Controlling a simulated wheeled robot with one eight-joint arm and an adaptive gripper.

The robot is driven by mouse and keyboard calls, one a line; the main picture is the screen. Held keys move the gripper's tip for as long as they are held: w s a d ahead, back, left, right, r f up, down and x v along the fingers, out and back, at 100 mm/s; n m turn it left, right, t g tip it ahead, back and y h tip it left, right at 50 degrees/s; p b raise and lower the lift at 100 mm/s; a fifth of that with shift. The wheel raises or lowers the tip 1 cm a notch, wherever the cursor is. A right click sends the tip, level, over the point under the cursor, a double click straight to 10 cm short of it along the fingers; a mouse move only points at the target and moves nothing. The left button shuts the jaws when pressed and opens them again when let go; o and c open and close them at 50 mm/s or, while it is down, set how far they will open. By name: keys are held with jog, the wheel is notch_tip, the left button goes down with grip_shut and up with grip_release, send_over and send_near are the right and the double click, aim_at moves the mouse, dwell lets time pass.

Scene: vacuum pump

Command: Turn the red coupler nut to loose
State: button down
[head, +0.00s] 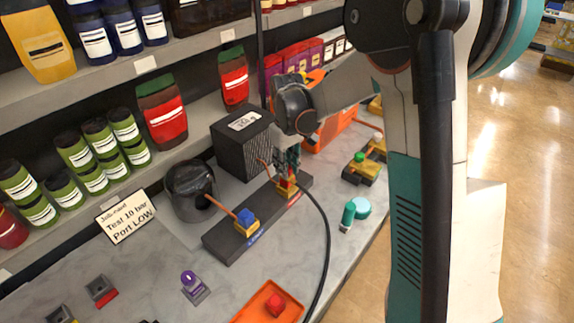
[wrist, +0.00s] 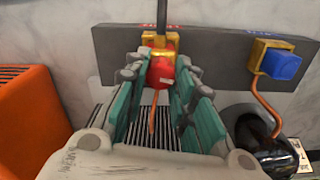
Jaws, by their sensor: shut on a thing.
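The red coupler nut (wrist: 160,74) sits on a yellow fitting (wrist: 168,43) on the dark manifold bar (wrist: 110,50). In the head view the red nut (head: 285,184) is mostly hidden by my gripper. My gripper (wrist: 161,75) comes at the nut with one teal-and-grey finger on each side and is shut on it. In the head view my gripper (head: 287,168) reaches down to the far right end of the bar. A blue coupler nut (wrist: 281,64) on its own yellow block sits on the other end of the bar.
A black pump (head: 190,190) and a dark ribbed box (head: 240,143) stand behind the bar. A black hose (head: 327,235) runs forward from the red fitting. An orange tray (head: 255,305) lies in front.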

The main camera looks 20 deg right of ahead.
jog(key=n, duration=0.4)
jog(key=shift+n, duration=0.3)
jog(key=n, duration=1)
jog(key=shift+n, duration=2.7)
jog(key=c, duration=1.3)
grip_release()
